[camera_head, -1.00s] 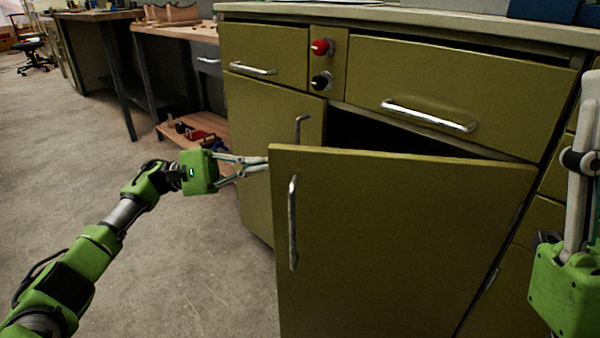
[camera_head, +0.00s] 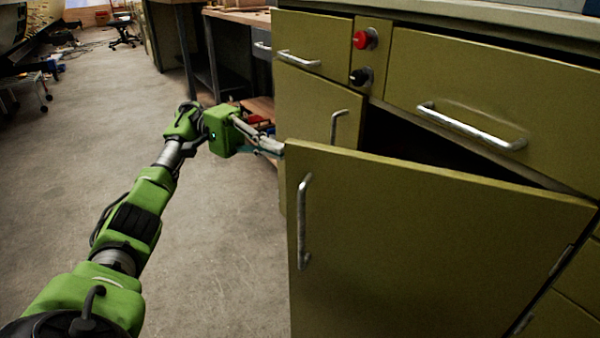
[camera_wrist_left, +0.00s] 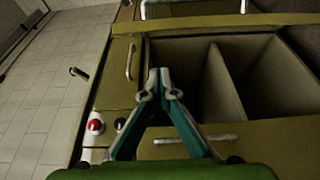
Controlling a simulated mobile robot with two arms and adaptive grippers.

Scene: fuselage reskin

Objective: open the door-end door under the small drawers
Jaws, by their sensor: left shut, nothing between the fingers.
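The olive cabinet door (camera_head: 430,235) under the wide drawer (camera_head: 470,90) stands partly open, swung out from its right side, with a dark gap above it. Its upright metal handle (camera_head: 303,222) faces me. My left gripper (camera_head: 277,149) is shut and empty, its fingertips at the door's free left edge; whether they touch it is unclear. In the left wrist view the shut fingertips (camera_wrist_left: 158,80) are in front of a dark interior with upright partitions (camera_wrist_left: 225,75). A second door (camera_head: 310,105) on the left, under the small drawer (camera_head: 312,50), is closed. My right gripper is out of view.
A red knob (camera_head: 364,39) and a black knob (camera_head: 360,76) sit between the drawers. A workbench with a low shelf (camera_head: 258,106) stands behind my left gripper. Open concrete floor (camera_head: 225,230) lies left of the cabinet.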

